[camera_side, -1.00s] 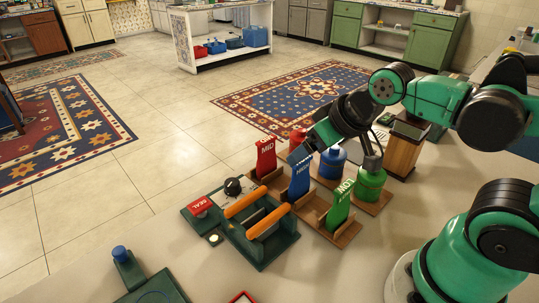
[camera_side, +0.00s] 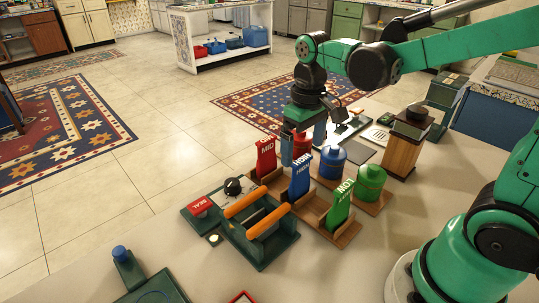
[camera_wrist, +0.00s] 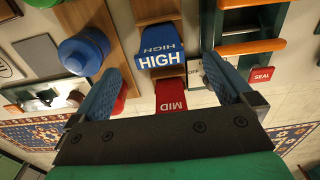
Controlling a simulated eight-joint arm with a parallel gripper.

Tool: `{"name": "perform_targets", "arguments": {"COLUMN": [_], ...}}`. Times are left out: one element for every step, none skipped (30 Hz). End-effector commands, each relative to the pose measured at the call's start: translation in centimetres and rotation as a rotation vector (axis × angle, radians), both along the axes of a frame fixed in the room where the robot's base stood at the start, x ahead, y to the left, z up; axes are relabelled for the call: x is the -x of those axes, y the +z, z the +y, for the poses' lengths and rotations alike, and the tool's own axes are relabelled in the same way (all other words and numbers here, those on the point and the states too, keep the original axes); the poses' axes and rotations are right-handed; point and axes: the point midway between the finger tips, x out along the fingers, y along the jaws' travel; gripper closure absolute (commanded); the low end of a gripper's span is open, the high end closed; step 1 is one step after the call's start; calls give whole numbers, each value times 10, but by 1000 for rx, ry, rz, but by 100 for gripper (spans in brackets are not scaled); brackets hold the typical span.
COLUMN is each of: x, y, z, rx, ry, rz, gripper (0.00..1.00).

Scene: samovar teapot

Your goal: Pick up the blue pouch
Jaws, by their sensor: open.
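The blue pouch (camera_side: 299,178), labelled HIGH, stands upright in a wooden holder between a red MID pouch (camera_side: 266,158) and a green LOW pouch (camera_side: 340,205). My gripper (camera_side: 303,155) points down just above and around the top of the blue pouch, open and empty. In the wrist view the blue pouch (camera_wrist: 162,62) shows between my two spread blue fingers, with clear space on each side. The red MID pouch (camera_wrist: 171,96) shows beyond it. The lower part of the blue pouch is partly hidden by the holder.
A blue jar (camera_side: 332,162) and a green jar (camera_side: 370,183) stand close behind the pouches. A green box with orange handles (camera_side: 258,234) and a red SEAL button (camera_side: 200,206) are in front left. A wooden box (camera_side: 402,155) stands at the right.

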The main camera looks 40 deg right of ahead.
Motion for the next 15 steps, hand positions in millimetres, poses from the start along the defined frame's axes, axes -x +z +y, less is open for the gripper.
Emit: {"name": "perform_targets", "arguments": {"x": [-1,-1,-1,-1,-1,-1,-1,-1,-1,-1,-1,-1,-1,-1,-1], "y": [-2,-4,-7,-10,-13,-18,-22,-25,-30,-34,-38,-42,-45,-47,-50], "z": [0,-1,-1,-1,-1,-1,-1,-1,-1,-1,-1,-1,-1,-1,-1], "rx": [-1,-1,-1,-1,-1,-1,-1,-1,-1,-1,-1,-1,-1,-1,-1], "ry": [0,0,0,0,0,0,0,0,0,0,0,1,1,1,1], "rz": [9,12,14,15,14,14,13,13,12,12,12,12,12,11,11], "gripper": [0,0,0,0,0,0,0,0,0,0,0,0,0,0,0]}}
